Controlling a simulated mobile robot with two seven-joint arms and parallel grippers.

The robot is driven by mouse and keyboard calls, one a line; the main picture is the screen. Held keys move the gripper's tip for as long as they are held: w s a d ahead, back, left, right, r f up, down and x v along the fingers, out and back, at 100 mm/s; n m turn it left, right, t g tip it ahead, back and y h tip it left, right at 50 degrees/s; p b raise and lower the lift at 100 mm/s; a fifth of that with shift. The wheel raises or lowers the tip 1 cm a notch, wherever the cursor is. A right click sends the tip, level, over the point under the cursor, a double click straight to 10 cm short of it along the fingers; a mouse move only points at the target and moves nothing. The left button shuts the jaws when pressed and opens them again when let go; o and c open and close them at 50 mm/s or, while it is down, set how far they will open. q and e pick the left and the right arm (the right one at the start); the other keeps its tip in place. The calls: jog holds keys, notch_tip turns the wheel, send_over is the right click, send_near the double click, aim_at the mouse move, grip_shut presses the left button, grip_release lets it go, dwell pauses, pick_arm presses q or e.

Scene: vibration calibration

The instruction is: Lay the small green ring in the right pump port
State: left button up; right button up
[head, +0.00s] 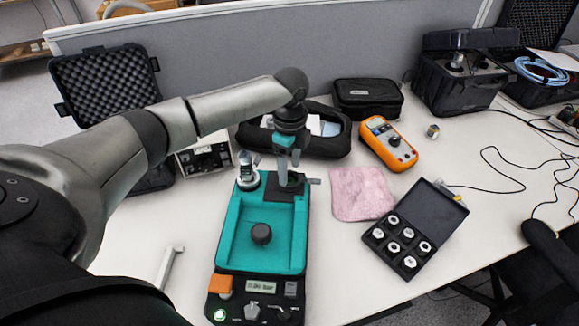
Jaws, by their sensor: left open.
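My left gripper (289,182) points down over the back right of the teal pump unit (229,240), at a black block (279,195). Its jaws are open. I cannot tell whether the fingertips touch the block. I cannot make out the small green ring, and the right port is not clear to see; the gripper covers part of that area. A silver fitting (247,172) stands at the unit's back left, and a black knob (261,234) sits in the middle of its teal tray. My right gripper is not in view.
An open black case (433,207) with several silver fittings lies right of a pink cloth (361,193). An orange meter (388,143) and black pouches (367,99) lie behind. A small metal cylinder (433,131) stands further right. Bare table (350,260) lies right of the unit.

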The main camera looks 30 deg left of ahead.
pick_arm(q)
notch_tip(320, 180, up, 15)
jog(key=p, duration=0.3)
jog(key=shift+f, duration=0.15)
jog(key=shift+d+f, duration=0.1)
